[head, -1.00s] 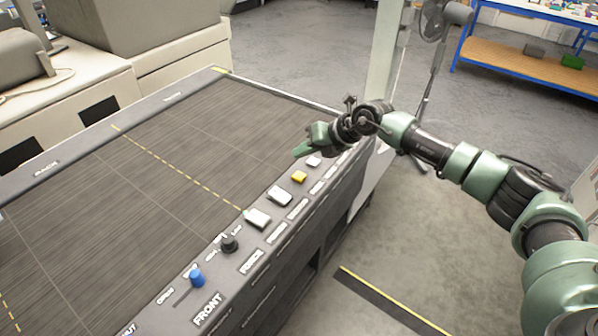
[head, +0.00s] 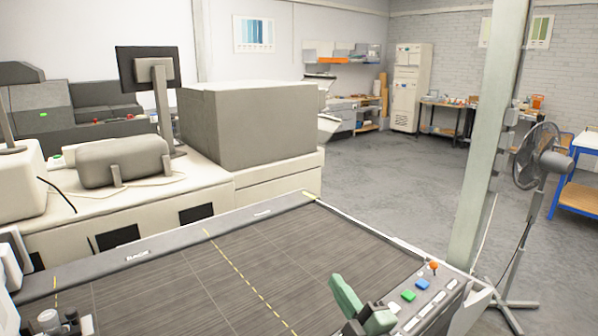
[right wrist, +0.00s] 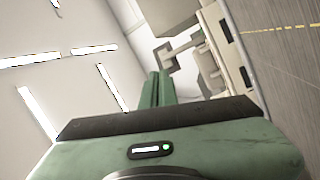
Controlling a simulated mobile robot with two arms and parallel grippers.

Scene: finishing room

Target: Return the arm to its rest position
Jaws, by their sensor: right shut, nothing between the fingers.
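My right gripper (head: 347,298) shows at the bottom of the head view, over the near part of the dark-topped machine bed (head: 200,275). Its green fingers are shut with nothing between them. In the right wrist view the fingers (right wrist: 157,88) stand side by side and point toward pale equipment. The rest of my right arm is below the head view. My left gripper is not in view.
A control strip with a green button (head: 408,295), a blue button (head: 422,284) and an orange knob (head: 434,266) lies right of the gripper. A pale post (head: 485,140) and a fan (head: 540,158) stand farther right. Open floor (head: 400,180) lies behind.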

